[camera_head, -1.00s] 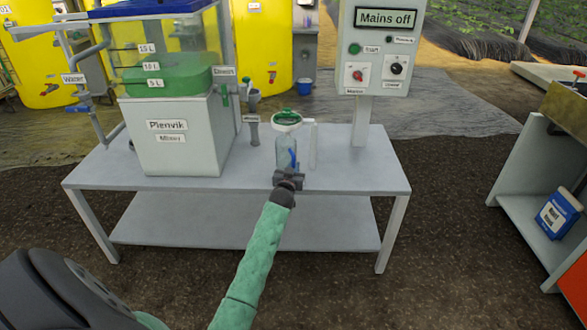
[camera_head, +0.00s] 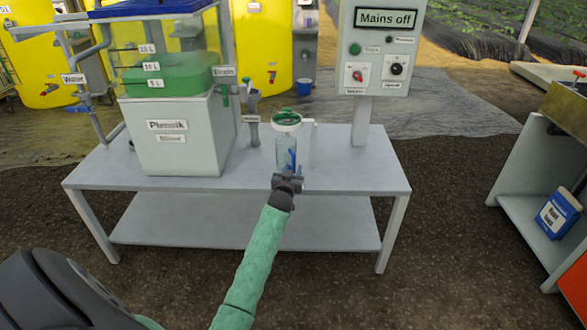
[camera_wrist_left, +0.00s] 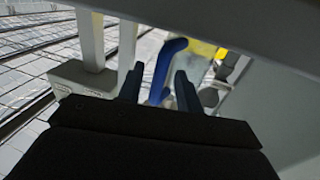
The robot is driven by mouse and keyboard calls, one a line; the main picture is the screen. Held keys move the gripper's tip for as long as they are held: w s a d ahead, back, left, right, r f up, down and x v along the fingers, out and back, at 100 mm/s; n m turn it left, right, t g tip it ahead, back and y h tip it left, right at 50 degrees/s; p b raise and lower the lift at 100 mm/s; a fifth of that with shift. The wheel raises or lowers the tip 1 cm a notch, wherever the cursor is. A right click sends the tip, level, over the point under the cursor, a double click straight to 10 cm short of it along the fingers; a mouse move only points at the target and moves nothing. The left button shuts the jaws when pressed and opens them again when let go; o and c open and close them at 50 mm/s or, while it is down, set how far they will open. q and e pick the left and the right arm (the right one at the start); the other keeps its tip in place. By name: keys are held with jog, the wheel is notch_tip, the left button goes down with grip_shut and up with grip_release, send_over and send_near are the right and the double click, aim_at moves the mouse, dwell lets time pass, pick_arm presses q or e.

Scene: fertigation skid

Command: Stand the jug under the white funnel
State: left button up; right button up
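The clear jug (camera_head: 286,160) with its blue handle stands upright on the grey table, near the front edge. The white funnel (camera_head: 287,119), with green at its top, shows directly above the jug in the head view; I cannot tell how well they line up in depth. My left gripper (camera_head: 288,179) is at the jug's near side, low down. In the left wrist view its two fingers (camera_wrist_left: 160,88) are apart, with the blue handle (camera_wrist_left: 164,68) between them and gaps visible. The gripper hides the jug's base in the head view. My right gripper is not in view.
A white post (camera_head: 313,145) is close right of the jug. A control box (camera_head: 378,48) reading "Mains off" stands behind. The table's right end is clear.

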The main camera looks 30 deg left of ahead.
pick_arm(q)
jog(key=v, duration=1)
jog(key=s+d+f+m+g+h, duration=0.25)
jog(key=s+d+f, duration=0.55)
jog(key=d+f, duration=0.4)
jog(key=s+d+f+m+g+h, duration=0.2)
jog(key=s+d+f+h, duration=0.2)
jog(key=s+d+f, duration=0.6)
jog(key=s+d+f+g+h, duration=0.1)
jog(key=s+d+f, duration=0.3)
jog(key=s+d, duration=0.2)
jog(key=s+d+f+m+g+h, duration=0.1)
jog(key=s+d+f+g, duration=0.1)
jog(key=s+d+f, duration=0.3)
jog(key=s+d+f+g+h, duration=0.1)
jog(key=s+d+f+g, duration=0.1)
jog(key=s+d+f, duration=0.3)
jog(key=s+d, duration=0.4)
jog(key=s, duration=0.2)
jog(key=shift+s+d+h, duration=0.2)
jog(key=shift+s+h, duration=0.15)
jog(key=shift+s, duration=0.05)
